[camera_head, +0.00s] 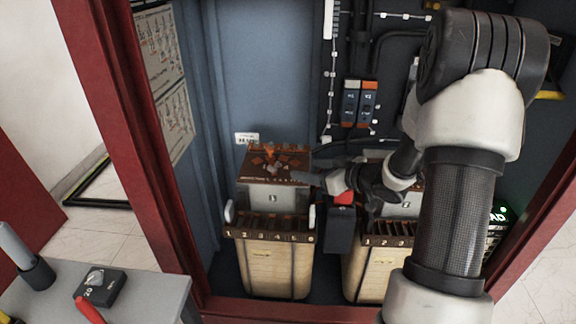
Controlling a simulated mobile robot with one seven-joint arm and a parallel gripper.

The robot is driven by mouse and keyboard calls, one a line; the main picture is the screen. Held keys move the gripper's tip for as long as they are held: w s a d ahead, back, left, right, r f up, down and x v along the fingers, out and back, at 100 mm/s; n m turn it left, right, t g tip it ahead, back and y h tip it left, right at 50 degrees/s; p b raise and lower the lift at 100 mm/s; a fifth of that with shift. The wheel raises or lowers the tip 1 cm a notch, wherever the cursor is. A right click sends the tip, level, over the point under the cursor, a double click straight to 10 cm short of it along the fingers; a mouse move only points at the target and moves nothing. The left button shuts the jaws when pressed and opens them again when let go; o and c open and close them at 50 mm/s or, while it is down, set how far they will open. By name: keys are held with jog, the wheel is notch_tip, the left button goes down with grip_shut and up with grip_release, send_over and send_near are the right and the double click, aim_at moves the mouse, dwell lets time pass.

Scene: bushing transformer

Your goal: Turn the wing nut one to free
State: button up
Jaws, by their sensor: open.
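The wing nut cannot be made out clearly; a small orange-brown part (270,157) stands up from the dark brown top plate (262,172) of the left transformer (268,262). It may be the wing nut, but I cannot tell. My gripper (303,178) reaches in from the right, its fingers pointing left at the right edge of that top plate. It is open, with nothing seen between its fingers. The small part lies a little to the left of and above the fingertips in the picture, apart from them. My arm hides much of the right side.
A second transformer (368,266) stands to the right, partly behind my arm. A dark box (341,229) sits between the two. Two small switches (360,103) and cables are on the back wall. The red cabinet frame (130,150) bounds the left. A grey table (150,296) holds tools.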

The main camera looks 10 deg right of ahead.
aim_at(274, 164)
jog(key=b+x, duration=0.2)
jog(key=x, duration=1.5)
jog(key=shift+a+b, duration=0.25)
jog(key=shift+b, duration=0.1)
jog(key=shift+r, duration=0.1)
jog(key=c, duration=1.1)
jog(key=shift+o, duration=0.2)
